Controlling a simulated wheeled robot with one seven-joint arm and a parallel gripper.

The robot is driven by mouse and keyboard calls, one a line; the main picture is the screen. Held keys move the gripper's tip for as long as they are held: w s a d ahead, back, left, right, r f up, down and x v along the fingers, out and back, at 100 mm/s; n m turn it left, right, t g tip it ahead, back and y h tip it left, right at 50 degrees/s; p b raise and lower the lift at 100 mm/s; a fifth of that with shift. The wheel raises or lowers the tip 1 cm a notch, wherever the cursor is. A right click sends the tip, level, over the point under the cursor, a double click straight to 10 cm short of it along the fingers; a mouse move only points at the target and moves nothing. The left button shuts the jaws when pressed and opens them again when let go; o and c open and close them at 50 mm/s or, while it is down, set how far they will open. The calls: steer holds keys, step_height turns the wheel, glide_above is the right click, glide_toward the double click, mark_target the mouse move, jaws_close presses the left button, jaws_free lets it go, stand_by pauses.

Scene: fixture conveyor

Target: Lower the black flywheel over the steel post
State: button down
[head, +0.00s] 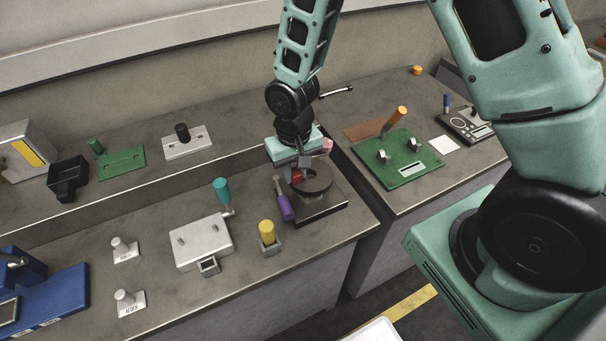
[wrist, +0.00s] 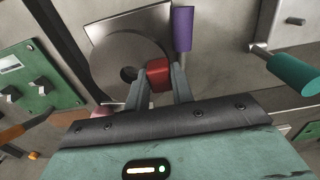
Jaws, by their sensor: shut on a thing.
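The black flywheel (head: 318,181) is a dark flat disc over a dark square base (head: 322,214) with a lighter top. It looks grey-brown in the wrist view (wrist: 122,48), with a small dark round spot near its middle. My gripper (head: 297,173) is shut on a red block at the flywheel; the red block (wrist: 159,75) shows between the two fingers in the wrist view (wrist: 160,83). The disc looks about level, but I cannot tell whether it is resting on the base or above it. I cannot make out the steel post; the disc and gripper cover that spot.
A purple-handled tool (head: 285,207) stands close at the base's left edge. A yellow knob (head: 267,231), a teal handle (head: 222,190) and a white fixture (head: 201,242) stand further left. A green board (head: 398,160) lies on the bench to the right.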

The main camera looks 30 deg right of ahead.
steer(key=shift+f, duration=0.2)
steer(key=shift+f+b, duration=0.35)
steer(key=shift+b, duration=0.15)
steer(key=shift+f+b, duration=1.2)
steer(key=shift+f, duration=0.35)
stand_by(0.4)
steer(key=c, duration=1.1)
jaws_free()
steer(key=shift+r, duration=0.1)
step_height(320, 180, up, 17)
steer(key=b, duration=0.2)
steer(key=s+a+n, duration=0.2)
steer(key=s, duration=0.4)
steer(key=s+a+r+n, duration=0.1)
steer(key=s+a+n, duration=0.1)
steer(key=s, duration=0.5)
steer(key=s+a+n, duration=0.2)
steer(key=s+n, duration=0.1)
steer(key=s, duration=0.4)
steer(key=shift+a+r+n+y, duration=0.15)
steer(key=shift+r+n+y, duration=0.15)
steer(key=shift+n, duration=0.1)
